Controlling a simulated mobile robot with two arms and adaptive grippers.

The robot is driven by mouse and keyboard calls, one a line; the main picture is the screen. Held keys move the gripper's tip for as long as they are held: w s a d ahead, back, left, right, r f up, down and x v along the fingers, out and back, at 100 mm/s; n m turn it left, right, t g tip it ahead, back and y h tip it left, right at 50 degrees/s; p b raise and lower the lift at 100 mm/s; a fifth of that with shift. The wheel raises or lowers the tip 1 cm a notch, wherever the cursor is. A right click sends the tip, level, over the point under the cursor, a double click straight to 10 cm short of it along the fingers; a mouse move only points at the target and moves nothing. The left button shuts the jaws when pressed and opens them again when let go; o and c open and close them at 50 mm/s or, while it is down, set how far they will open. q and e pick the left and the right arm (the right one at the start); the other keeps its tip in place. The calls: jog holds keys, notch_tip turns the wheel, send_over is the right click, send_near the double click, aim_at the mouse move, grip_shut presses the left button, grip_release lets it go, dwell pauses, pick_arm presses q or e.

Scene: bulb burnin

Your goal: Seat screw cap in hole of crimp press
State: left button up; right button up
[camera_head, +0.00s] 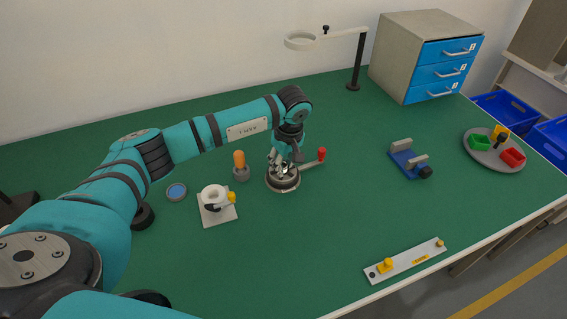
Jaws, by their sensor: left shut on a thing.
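What looks like the crimp press (283,184) is a round grey-and-dark base on the green table, with a lever ending in a red knob (322,154) to its right. My left gripper (284,165) points down directly over the middle of this base. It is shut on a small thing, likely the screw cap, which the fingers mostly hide. I cannot tell whether the cap touches the press or sits in its hole. My right gripper is not in view.
Left of the press stand an orange-topped piece (240,162), a white fixture with a yellow knob (213,197) and a blue disc (176,192). A blue vise (408,162), a round tray (492,152) and a white bar (405,262) lie right. The front middle is clear.

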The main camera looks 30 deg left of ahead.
pick_arm(q)
jog(key=shift+s+f, duration=0.1)
jog(key=shift+f, duration=0.1)
dwell(0.6)
jog(key=shift+r+b, duration=0.2)
jog(key=shift+b, duration=0.2)
dwell(0.6)
jog(key=o, duration=0.7)
jog(key=shift+o, duration=0.2)
jog(key=shift+r, duration=0.15)
notch_tip(320, 180, up, 12)
jog(key=d, duration=0.1)
jog(key=shift+s+d, duration=0.25)
jog(key=shift+d, duration=0.05)
jog(key=shift+f, duration=0.25)
